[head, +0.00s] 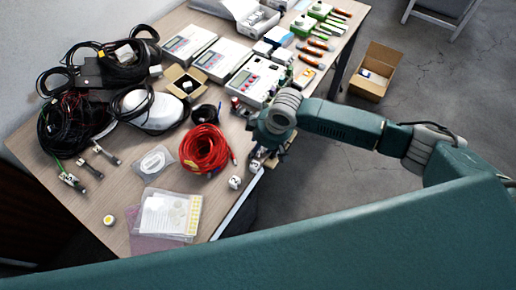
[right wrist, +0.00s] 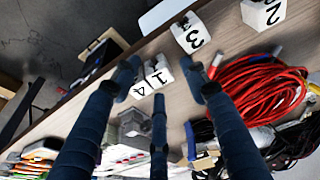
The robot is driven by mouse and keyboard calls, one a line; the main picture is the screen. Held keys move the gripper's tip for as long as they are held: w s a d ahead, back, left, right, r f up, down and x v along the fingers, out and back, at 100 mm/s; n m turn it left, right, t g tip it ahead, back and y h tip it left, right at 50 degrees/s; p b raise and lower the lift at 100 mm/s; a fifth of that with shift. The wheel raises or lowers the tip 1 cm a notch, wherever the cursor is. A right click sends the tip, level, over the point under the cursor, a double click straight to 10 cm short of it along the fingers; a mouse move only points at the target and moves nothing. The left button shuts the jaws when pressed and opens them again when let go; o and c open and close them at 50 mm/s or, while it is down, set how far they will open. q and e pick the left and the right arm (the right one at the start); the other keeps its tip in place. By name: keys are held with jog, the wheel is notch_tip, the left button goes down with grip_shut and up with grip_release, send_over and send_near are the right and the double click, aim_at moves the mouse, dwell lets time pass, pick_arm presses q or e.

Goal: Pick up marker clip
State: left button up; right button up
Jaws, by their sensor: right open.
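Small white numbered pieces, which look like the marker clips, stand near the table's edge. In the head view, the piece marked 2 (head: 235,182) and the piece marked 3 (head: 254,166) show. The right wrist view also shows the 2 (right wrist: 263,12), the 3 (right wrist: 190,33) and white faces marked 1 (right wrist: 158,75) and 4; I cannot tell whether these are one piece or two. My right gripper (right wrist: 157,80) is open, its fingers spread around the 1 and 4. In the head view the right gripper (head: 262,155) partly hides that spot. My left gripper is not in view.
A red cable coil (head: 204,148) lies left of my right gripper. Bagged parts (head: 168,213) lie nearer, and black cables (head: 75,125) at the left. White instrument boxes (head: 223,60) stand behind. A cardboard box (head: 373,72) is on the floor at the right.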

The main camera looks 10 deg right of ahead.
jog(key=c, duration=0.8)
